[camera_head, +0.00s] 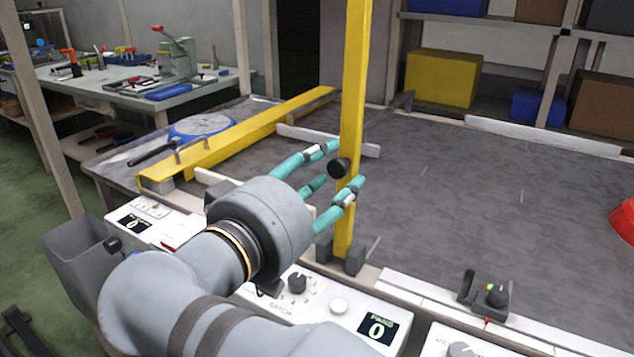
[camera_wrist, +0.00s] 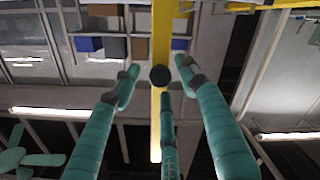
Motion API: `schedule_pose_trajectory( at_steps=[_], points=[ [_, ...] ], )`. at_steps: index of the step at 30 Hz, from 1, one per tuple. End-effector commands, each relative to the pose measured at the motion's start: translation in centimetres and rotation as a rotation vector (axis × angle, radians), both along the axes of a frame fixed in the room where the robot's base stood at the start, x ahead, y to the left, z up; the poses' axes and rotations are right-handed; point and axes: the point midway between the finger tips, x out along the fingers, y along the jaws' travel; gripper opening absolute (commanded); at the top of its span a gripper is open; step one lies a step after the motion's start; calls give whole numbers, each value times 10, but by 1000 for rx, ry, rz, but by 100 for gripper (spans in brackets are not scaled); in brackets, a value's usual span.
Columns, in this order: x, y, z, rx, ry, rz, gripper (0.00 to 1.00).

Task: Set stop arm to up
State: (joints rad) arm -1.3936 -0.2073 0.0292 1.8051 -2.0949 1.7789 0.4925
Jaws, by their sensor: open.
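The stop arm is a yellow bar (camera_head: 353,75) that stands upright, nearly vertical, from a dark bracket (camera_head: 343,258) at the conveyor's front edge. A black knob (camera_head: 339,168) sticks out of its near side. My gripper (camera_head: 335,165) is open, its teal fingers spread around the knob. In the wrist view the yellow bar (camera_wrist: 161,30) runs down behind the knob (camera_wrist: 160,76), which sits between the open fingertips (camera_wrist: 157,72). I cannot tell whether any finger touches the bar or knob.
A second yellow bar (camera_head: 245,130) lies low across the conveyor at left, beside a blue pan (camera_head: 200,126). A control panel with a display (camera_head: 376,328) and dials lines the front edge. A red object (camera_head: 624,220) sits at far right. The dark belt (camera_head: 480,200) between is clear.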

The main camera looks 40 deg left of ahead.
Motion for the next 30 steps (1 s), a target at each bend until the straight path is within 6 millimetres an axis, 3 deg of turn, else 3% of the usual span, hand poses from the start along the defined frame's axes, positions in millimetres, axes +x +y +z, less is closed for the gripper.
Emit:
schedule_pose_trajectory(
  at_steps=[5,12,18,30],
  points=[
    [-26,-2,1,0,0,6,43],
    [-78,-8,4,1,0,6,43],
    [-107,-12,6,1,0,3,43],
    [-116,-14,6,0,1,-1,43]
  ],
)
